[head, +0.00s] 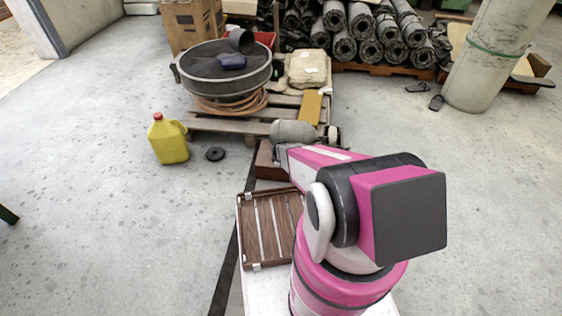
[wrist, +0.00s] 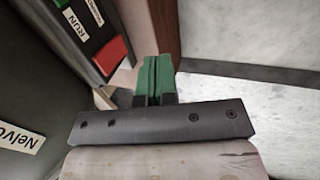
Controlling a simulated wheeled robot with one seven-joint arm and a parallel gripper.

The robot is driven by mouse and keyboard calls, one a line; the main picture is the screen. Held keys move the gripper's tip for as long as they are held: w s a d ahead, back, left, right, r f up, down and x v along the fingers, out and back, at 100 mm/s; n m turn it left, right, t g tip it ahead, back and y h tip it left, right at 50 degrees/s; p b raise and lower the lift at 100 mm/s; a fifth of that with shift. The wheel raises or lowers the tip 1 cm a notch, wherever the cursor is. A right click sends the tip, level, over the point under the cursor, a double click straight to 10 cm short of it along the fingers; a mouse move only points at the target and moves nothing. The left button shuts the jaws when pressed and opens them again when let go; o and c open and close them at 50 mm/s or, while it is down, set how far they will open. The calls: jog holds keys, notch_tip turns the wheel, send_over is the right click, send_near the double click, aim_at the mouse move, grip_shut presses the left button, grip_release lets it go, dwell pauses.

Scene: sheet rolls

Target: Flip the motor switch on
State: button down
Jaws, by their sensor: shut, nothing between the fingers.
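In the wrist view my gripper (wrist: 153,80) has its green fingertips pressed together, with nothing between them. Left of the fingertips is a dark panel with a red block-shaped part (wrist: 110,55), probably the switch, beside a white label reading RUN (wrist: 82,47). A green part (wrist: 76,25) and another label lie further up. The fingertips look close to the red part, but I cannot tell whether they touch it. In the head view a grey motor-like cylinder (head: 293,131) stands beyond my arm, which hides the switch and most of the gripper.
A brown box (head: 267,163) sits below the cylinder, by a wooden pallet (head: 230,124). A slatted brown tray (head: 268,230) lies nearer. A yellow jug (head: 169,140) and a black disc (head: 215,154) stand on the left floor. The right floor is mostly clear.

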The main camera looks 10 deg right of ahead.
jog(key=shift+w+d+f, duration=0.25)
jog(key=shift+w+f, duration=0.2)
jog(key=shift+w, duration=0.3)
jog(key=shift+w+d+f, duration=0.2)
jog(key=shift+w+f, duration=0.2)
jog(key=shift+w, duration=0.3)
jog(key=shift+w+d+f, duration=0.25)
jog(key=shift+w+f, duration=0.2)
jog(key=shift+w, duration=0.3)
jog(key=shift+w+d+f, duration=0.15)
jog(key=shift+w+f, duration=0.05)
jog(key=shift+w, duration=0.25)
jog(key=shift+s+r, duration=0.1)
jog(key=shift+s, duration=0.05)
jog(key=shift+r, duration=0.1)
